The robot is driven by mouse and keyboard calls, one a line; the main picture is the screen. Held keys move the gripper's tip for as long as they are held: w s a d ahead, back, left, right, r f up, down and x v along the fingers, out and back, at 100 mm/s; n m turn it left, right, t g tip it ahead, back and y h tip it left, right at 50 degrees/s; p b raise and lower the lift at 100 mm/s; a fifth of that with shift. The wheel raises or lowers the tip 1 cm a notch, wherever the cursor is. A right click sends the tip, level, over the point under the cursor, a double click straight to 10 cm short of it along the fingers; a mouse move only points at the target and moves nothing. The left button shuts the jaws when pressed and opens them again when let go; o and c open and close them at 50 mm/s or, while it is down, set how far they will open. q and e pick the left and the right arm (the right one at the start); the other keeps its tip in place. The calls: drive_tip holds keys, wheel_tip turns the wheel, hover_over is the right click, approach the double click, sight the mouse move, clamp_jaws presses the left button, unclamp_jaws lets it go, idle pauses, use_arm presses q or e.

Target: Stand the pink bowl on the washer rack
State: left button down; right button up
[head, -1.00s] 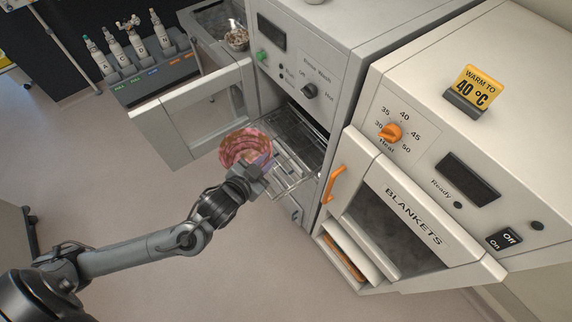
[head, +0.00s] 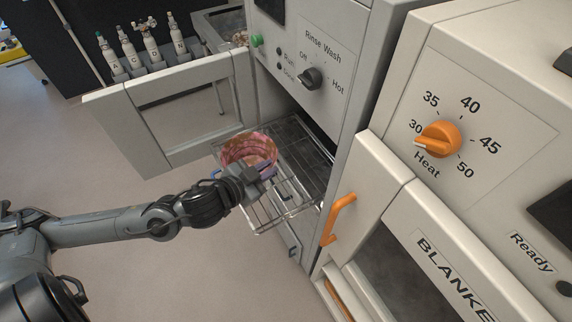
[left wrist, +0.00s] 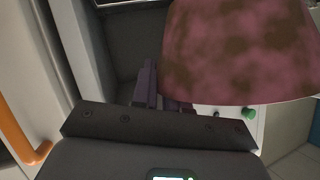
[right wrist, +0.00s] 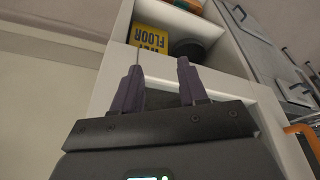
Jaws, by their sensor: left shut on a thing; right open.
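The pink bowl (head: 247,150), blotched with brown, is at the tip of my left gripper (head: 262,174). The left gripper is shut on the bowl's wall, and the bowl fills the upper right of the left wrist view (left wrist: 240,50). In the head view the bowl overlaps the left part of the pulled-out wire washer rack (head: 291,190). I cannot tell whether the bowl touches the rack. My right gripper (right wrist: 160,88) is open and empty in the right wrist view, away from the rack.
The washer door (head: 190,105) hangs open left of the rack. The blanket warmer (head: 440,225) with orange handle (head: 338,218) stands close on the right. Several labelled bottles (head: 150,45) stand behind the door. In the right wrist view, a yellow floor sign (right wrist: 165,43) sits in a shelf.

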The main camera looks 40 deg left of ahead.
use_arm(q)
drive_tip(key=shift+w+f, duration=0.55)
drive_tip(key=shift+w, duration=0.05)
drive_tip(key=shift+w+a+f+b, duration=0.2)
drive_tip(key=shift+w+f+b, duration=0.8)
drive_tip(key=shift+w+f, duration=1.7)
drive_tip(key=shift+w+a+f+b, duration=0.2)
drive_tip(key=shift+w+f+b, duration=0.75)
drive_tip(key=shift+w+f, duration=1.7)
drive_tip(key=c, duration=1.1)
unclamp_jaws()
